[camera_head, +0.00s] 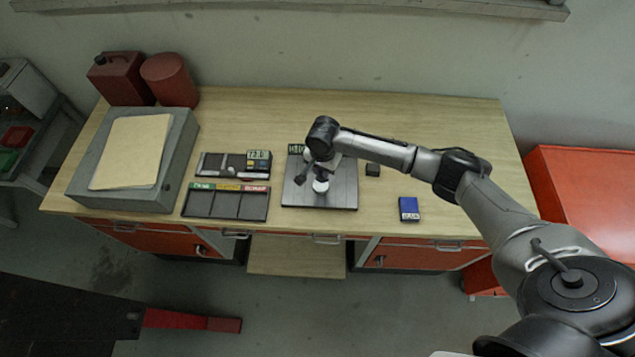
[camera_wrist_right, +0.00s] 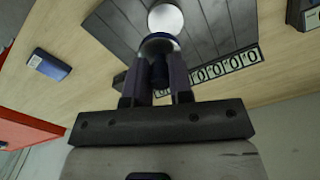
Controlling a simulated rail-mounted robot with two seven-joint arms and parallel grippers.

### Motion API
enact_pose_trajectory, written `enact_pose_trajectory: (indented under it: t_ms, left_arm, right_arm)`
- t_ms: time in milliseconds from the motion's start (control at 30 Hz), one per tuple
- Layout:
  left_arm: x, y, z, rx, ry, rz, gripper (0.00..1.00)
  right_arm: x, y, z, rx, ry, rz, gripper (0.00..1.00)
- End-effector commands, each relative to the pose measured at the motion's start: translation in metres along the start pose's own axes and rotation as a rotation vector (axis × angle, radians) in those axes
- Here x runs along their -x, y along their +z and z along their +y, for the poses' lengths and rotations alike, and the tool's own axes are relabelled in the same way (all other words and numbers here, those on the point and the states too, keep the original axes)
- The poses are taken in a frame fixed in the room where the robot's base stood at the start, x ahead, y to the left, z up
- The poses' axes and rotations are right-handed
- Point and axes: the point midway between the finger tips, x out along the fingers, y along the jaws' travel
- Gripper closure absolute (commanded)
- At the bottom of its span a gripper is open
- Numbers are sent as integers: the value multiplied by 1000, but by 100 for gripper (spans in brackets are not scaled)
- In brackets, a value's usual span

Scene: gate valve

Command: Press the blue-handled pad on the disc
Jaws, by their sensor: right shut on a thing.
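My right gripper (camera_head: 316,170) reaches in from the right over the dark grooved plate (camera_head: 343,195) on the bench. In the right wrist view, its two fingers (camera_wrist_right: 160,88) are shut on the dark blue handle of the pad (camera_wrist_right: 158,72). The pad's rounded grey end (camera_wrist_right: 159,42) points toward the white disc (camera_wrist_right: 165,18). The white disc also shows in the head view (camera_head: 321,187), just below the gripper. I cannot tell whether pad and disc touch. My left gripper is not in view.
A number display (camera_wrist_right: 222,68) lies along the plate's edge. Dark trays (camera_head: 226,205) and a grey case (camera_head: 183,165) stand left. The bench's right rear is clear.

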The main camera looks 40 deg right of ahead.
Motion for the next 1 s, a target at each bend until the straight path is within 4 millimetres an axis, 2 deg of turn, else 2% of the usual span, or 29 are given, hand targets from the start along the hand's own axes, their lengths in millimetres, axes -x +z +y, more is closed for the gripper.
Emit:
enact_pose_trajectory:
  t_ms: [100,467,1000]
  left_arm:
    - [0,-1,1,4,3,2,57]
    - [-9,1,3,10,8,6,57]
    - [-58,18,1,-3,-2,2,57]
  right_arm:
    - [2,-3,-10,-85,-3,1,98]
    - [-8,-2,-10,-134,-1,1,98]
    - [-49,-2,-10,-131,-2,1,98]
